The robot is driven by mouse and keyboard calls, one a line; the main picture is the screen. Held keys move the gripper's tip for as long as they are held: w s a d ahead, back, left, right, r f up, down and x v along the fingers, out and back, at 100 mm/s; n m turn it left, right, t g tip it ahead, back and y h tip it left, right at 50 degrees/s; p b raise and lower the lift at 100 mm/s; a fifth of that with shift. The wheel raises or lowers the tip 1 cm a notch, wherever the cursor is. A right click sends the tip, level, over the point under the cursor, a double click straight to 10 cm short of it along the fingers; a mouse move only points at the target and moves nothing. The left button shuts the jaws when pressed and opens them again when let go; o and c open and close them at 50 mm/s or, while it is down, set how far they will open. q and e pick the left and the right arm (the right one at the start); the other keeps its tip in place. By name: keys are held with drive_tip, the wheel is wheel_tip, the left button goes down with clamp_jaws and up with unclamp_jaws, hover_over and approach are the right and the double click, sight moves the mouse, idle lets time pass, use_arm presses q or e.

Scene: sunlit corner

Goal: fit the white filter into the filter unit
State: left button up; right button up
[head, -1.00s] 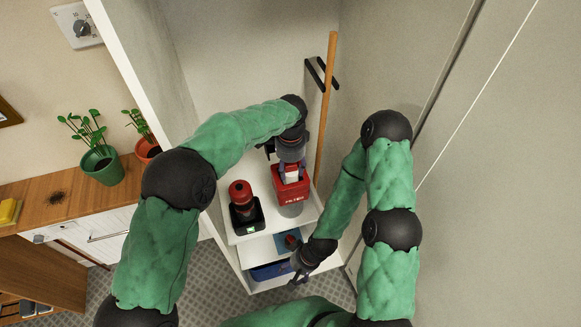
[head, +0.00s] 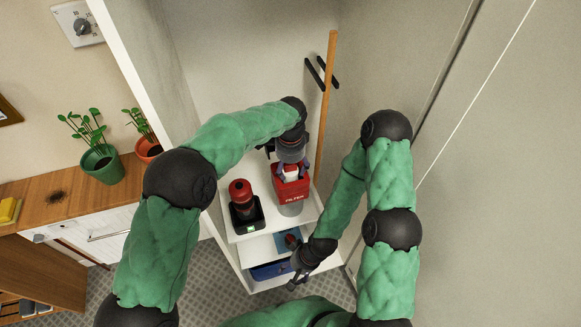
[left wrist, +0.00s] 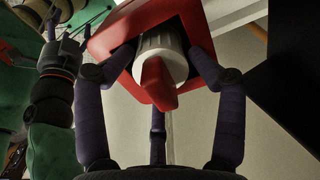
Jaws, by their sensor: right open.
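The red filter unit (head: 290,192) stands on the top shelf with a grey lower part. The white filter (head: 291,173) sits in its top opening. In the left wrist view the filter (left wrist: 163,43) shows as a ribbed white cylinder with a red tab, inside the red rim (left wrist: 121,31). My left gripper (head: 292,166) is right above the unit. Its fingers are spread on either side of the filter and appear clear of it. How deep the filter sits is hidden. My right gripper (head: 298,278) is open and empty, low in front of the shelves.
A red and black device (head: 241,195) stands on a black base left of the unit. A wooden pole (head: 325,110) leans at the right by a black bracket. A blue bin (head: 270,270) is on the lower shelf. The cabinet's left wall (head: 135,75) edges the space.

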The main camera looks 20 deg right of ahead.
use_arm(q)
drive_tip(key=shift+s+a+f, duration=0.1)
drive_tip(key=shift+s+f, duration=0.05)
drive_tip(key=shift+f, duration=0.4)
drive_tip(key=shift+r, duration=0.15)
drive_tip(key=shift+r, duration=0.3)
wheel_tip(320, 180, up, 13)
drive_tip(key=p, duration=0.1)
idle(0.3)
